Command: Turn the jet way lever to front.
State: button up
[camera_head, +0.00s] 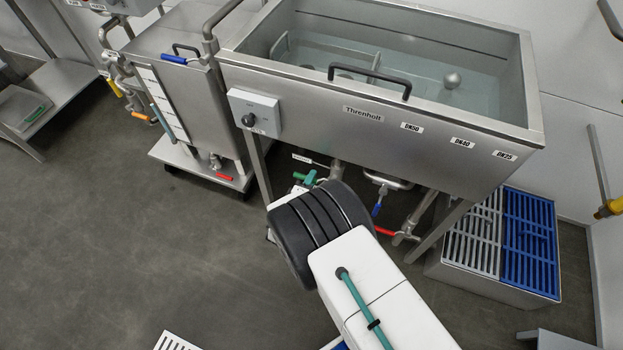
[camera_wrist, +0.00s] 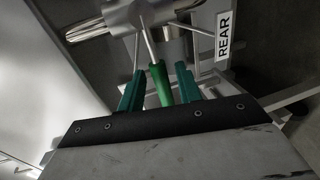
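In the wrist view a green lever handle (camera_wrist: 160,85) on a thin metal stem leads up to a steel valve fitting (camera_wrist: 125,15). My gripper (camera_wrist: 159,84) is open around this handle, with one teal finger on each side and a narrow gap visible on both sides. A white label reading REAR (camera_wrist: 223,36) is at the upper right; no front label is readable. In the head view a small green part (camera_head: 310,178) shows below the Threnholt tank; I cannot tell whether it is lever or finger. My arm hides most of my gripper there.
The steel Threnholt tank (camera_head: 300,95) stands above my gripper. A blue handle (camera_head: 376,210) and a red handle (camera_head: 385,231) are close to the right, beside a tank leg (camera_head: 437,232). A wheeled cabinet (camera_head: 165,70) stands left. The floor at lower left is clear.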

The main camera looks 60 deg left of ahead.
jog(key=v, duration=0.6)
jog(key=shift+s+d, duration=0.15)
jog(key=shift+s, duration=0.05)
jog(key=shift+r, duration=0.15)
